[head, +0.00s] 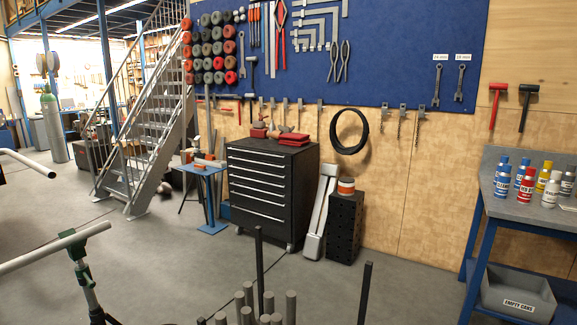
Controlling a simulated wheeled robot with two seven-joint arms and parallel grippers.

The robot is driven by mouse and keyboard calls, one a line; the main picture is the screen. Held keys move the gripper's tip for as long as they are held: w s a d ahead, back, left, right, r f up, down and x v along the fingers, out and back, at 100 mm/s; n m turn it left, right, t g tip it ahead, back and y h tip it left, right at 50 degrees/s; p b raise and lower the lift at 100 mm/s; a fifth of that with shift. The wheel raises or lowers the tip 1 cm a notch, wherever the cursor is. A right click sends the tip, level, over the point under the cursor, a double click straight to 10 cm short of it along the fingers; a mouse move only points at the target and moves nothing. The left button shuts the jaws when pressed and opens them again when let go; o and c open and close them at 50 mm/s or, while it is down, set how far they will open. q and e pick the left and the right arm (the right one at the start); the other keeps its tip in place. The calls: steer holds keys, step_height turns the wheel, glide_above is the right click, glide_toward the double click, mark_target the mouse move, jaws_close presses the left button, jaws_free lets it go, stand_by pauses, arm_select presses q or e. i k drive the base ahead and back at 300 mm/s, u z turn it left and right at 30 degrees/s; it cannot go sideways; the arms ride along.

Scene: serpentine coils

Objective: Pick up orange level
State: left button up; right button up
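I cannot make out an orange level for sure in the head view. A small orange-red item (187,157) shows at the small blue stand (203,170) beside the stairs, but it is too small to identify. An orange and white tub (346,186) stands on a black perforated box by the wall. Red tools (293,138) lie on top of the black drawer cabinet (262,190). Neither of my grippers is in view.
A metal staircase (150,140) stands at the left. A workbench (495,205) with several spray cans is at the right, with a grey bin (518,292) below. Upright grey bars (268,305) and a pipe on a green stand (80,258) are in front. The middle floor is clear.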

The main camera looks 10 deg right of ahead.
mark_target(197, 167)
steer(key=z, duration=1.75)
steer(key=i, duration=4.05)
steer(key=u, duration=1.9)
steer(key=i, duration=2.2)
steer(key=u, duration=1.65)
steer(key=i, duration=0.55)
steer(key=u, duration=0.1)
